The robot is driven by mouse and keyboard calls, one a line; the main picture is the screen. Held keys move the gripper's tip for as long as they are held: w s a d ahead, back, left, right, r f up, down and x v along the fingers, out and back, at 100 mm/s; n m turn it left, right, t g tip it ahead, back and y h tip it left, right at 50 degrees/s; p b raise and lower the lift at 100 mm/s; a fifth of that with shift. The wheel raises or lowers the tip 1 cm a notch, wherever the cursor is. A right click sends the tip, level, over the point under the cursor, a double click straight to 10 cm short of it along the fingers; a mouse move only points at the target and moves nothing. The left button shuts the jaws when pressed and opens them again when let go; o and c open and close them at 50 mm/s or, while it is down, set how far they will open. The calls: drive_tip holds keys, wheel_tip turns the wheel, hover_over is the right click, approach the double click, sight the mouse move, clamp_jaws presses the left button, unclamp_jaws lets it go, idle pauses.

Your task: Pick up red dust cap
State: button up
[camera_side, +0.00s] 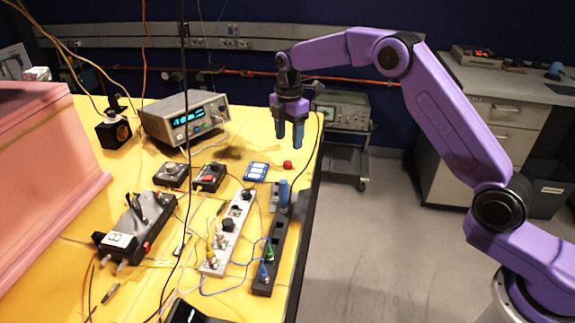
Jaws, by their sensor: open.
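A small red dust cap (288,165) lies on the yellow table near its right edge, to the right of a blue-and-white module. My gripper (290,143) hangs above the table with its blue fingers pointing down. It is open and empty. The fingertips are a little above the red dust cap in the picture and apart from it. A red part also shows on a small black box (209,177) to the left.
A blue-and-white module (256,171) lies left of the cap. A dark strip (272,250) with an upright blue piece and a grey strip (231,232) stand in front. A bench meter (185,117) and pink foam block (45,150) are to the left. Thin wires cross the yellow table (75,240).

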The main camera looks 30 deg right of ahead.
sight(288, 163)
drive_tip(key=shift+w+a+f, duration=0.1)
drive_tip(key=shift+f, duration=3.85)
clamp_jaws()
